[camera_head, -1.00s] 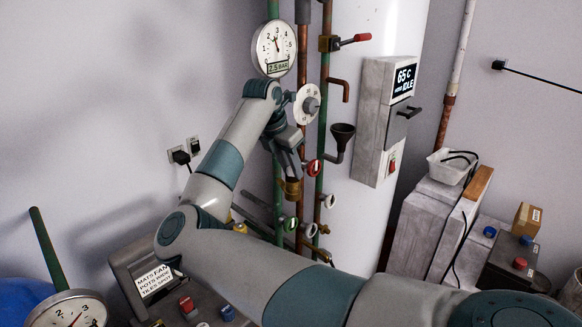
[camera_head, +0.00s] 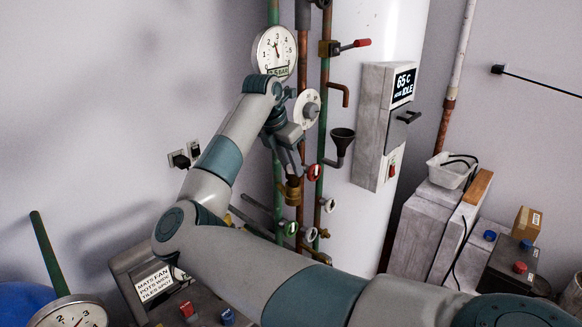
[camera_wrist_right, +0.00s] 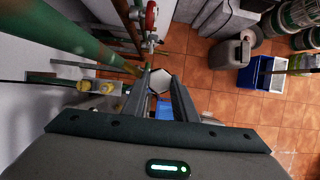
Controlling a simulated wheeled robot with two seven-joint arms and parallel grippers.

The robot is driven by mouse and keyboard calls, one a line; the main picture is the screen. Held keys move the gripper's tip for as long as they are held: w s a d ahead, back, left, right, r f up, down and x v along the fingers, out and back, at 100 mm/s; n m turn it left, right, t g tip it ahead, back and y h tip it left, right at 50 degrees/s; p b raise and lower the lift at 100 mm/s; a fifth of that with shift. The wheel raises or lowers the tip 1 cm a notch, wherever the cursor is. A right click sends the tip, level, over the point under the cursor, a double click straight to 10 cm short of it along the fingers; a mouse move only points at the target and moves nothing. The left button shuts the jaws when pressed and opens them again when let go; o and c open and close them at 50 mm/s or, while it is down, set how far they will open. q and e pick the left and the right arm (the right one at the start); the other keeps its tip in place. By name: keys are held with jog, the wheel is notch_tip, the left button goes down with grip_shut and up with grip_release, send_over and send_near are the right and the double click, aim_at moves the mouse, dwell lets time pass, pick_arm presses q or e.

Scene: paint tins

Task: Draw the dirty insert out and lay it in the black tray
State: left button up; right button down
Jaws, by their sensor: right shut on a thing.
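My right gripper (camera_head: 293,170) points down along the pipes, with its fingers just above a brass fitting (camera_head: 293,192). In the right wrist view, a pale, roughly hexagonal piece (camera_wrist_right: 161,79) shows between the fingertips. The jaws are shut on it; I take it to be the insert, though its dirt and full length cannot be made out. I cannot tell how far it sits inside the fitting. I cannot make out the black tray in either view. My left gripper is not in view.
Green and copper pipes with red (camera_head: 313,172) and white valve wheels crowd the gripper. A pressure gauge (camera_head: 274,50) and a black funnel (camera_head: 341,142) are close by. In the wrist view, a blue crate (camera_wrist_right: 247,78) and a grey jerrycan (camera_wrist_right: 231,52) stand on the tiled floor.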

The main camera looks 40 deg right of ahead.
jog(key=shift+r+p, duration=0.4)
jog(key=shift+r, duration=1.25)
jog(key=shift+r, duration=0.2)
jog(key=shift+r+p, duration=0.35)
jog(key=shift+r, duration=1.55)
jog(key=shift+f+b, duration=0.35)
jog(key=shift+f, duration=1.75)
jog(key=shift+r, duration=0.1)
